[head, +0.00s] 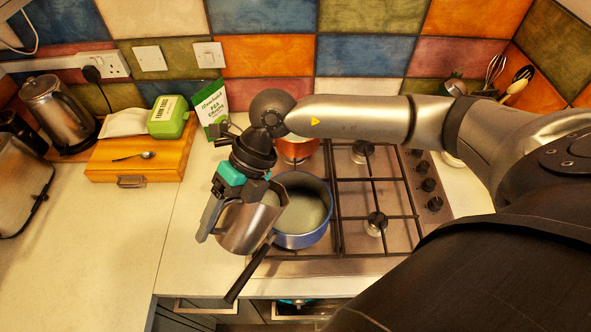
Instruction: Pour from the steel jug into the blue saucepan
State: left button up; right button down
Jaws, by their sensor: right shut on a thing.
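The blue saucepan (303,240) stands on the front left of the gas hob, its dark handle (249,270) pointing toward the front left. The steel jug (262,232) is held just left of the saucepan, tilted, with its upper right edge overlapping the pan's left rim in the picture. My right gripper (222,225) is shut on the jug, coming down from above on its left side. The saucepan's inside looks pale; I cannot tell whether liquid is flowing. My left gripper is not in view.
A copper-coloured pot (296,150) stands behind the saucepan, partly hidden by my arm. A wooden box (140,160) with a spoon (134,156), a green tub (169,118) and a packet (211,107) stand at the back left. A kettle (58,112) is farther left.

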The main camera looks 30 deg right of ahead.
jog(key=shift+w+d+r+g+y, duration=0.15)
jog(key=shift+d+r+y, duration=0.15)
jog(key=shift+y, duration=0.4)
jog(key=shift+d+r+g+y, duration=0.2)
jog(key=shift+d+y, duration=0.2)
jog(key=shift+y, duration=0.3)
dwell(1.8)
jog(key=shift+a+r, duration=0.1)
jog(key=shift+a, duration=0.05)
jog(key=shift+a+f+t+h, duration=0.25)
jog(key=shift+a+f+h, duration=0.15)
jog(key=shift+h, duration=0.5)
jog(key=shift+a+f+t+h, duration=0.25)
jog(key=shift+a+h, duration=0.25)
jog(key=shift+h, duration=0.4)
jog(key=s+a+f+t+h, duration=0.1)
jog(key=a+f+h, duration=0.2)
jog(key=h, duration=0.4)
jog(key=shift+s+a+f+b, duration=0.15)
jog(key=shift+a+f+b, duration=0.25)
jog(key=shift+a, duration=0.4)
